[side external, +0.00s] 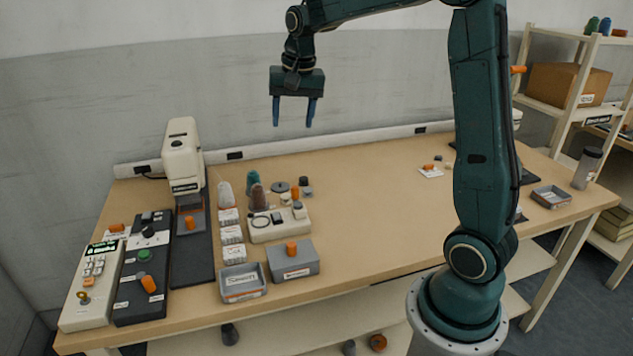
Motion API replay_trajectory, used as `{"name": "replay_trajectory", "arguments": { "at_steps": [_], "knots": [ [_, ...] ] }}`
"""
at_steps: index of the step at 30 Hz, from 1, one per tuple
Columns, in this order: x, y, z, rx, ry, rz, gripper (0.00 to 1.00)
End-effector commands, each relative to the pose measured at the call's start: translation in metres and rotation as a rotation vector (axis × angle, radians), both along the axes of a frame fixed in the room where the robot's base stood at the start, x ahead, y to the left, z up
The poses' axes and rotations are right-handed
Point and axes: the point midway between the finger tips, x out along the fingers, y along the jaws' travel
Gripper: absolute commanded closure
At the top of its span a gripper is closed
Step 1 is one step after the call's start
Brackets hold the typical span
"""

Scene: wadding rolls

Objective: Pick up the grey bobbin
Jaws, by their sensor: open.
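My gripper (293,122) hangs in the air above the back of the table, fingers pointing down, spread apart and empty. Below it, well apart, is a cluster of small spools. In it are a small dark grey bobbin (304,181) and a flat grey disc (280,187). Both are small in the picture, and I cannot tell for certain which is the grey bobbin. An orange bobbin (295,192) stands between them and the front machine.
White (225,193), teal (253,181) and brown (259,198) cones stand left of the cluster. A cream device (279,224), grey box (293,262) and grey tray (243,283) lie in front. A tall cream machine (183,158) stands left. The table's middle right is mostly clear.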

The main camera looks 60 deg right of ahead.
Motion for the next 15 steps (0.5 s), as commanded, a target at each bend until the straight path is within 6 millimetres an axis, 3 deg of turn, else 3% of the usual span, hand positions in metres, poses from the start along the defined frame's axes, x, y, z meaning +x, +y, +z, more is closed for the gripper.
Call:
{"name": "replay_trajectory", "arguments": {
  "at_steps": [6,15],
  "knots": [
    [0.03,-0.047,-0.035,0.038,0.045,-0.166,0.43],
    [0.056,-0.113,-0.092,0.084,0.1,-0.392,0.43]
  ]
}}
